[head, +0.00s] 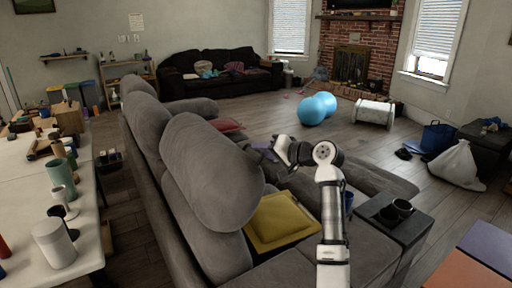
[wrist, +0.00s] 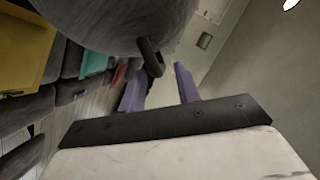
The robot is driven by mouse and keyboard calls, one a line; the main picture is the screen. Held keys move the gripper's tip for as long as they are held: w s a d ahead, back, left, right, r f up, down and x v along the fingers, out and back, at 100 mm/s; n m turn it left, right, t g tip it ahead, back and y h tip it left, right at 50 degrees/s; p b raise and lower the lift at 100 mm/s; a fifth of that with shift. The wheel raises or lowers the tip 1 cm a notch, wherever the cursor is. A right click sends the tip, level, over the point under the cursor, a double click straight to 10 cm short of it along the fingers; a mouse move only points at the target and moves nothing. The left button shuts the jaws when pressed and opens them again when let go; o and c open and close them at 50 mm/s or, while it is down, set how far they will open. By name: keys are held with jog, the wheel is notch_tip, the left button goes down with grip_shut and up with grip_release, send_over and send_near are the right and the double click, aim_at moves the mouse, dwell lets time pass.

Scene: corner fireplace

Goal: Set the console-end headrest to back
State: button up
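The grey sofa runs away from me in the head view, with several rounded headrests along its back. The nearest headrest (head: 212,172), at the end by the dark console (head: 392,222), stands up above the backrest. My gripper (head: 262,150) is just right of this headrest, over the seat side. In the wrist view a large grey cushion (wrist: 125,22) fills the top. A small black looped handle (wrist: 150,58) hangs below it, near the left finger. My gripper (wrist: 162,76) is open, with a gap between its purple fingers. I cannot tell whether a finger touches the handle.
A yellow cushion (head: 279,221) lies on the seat below my arm. A dark cup (head: 402,207) sits in the console. A white table (head: 25,190) with cups stands left behind the sofa. Blue balls (head: 318,108) rest on the open floor beyond.

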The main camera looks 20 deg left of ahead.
jog(key=shift+x, duration=1.65)
grip_shut()
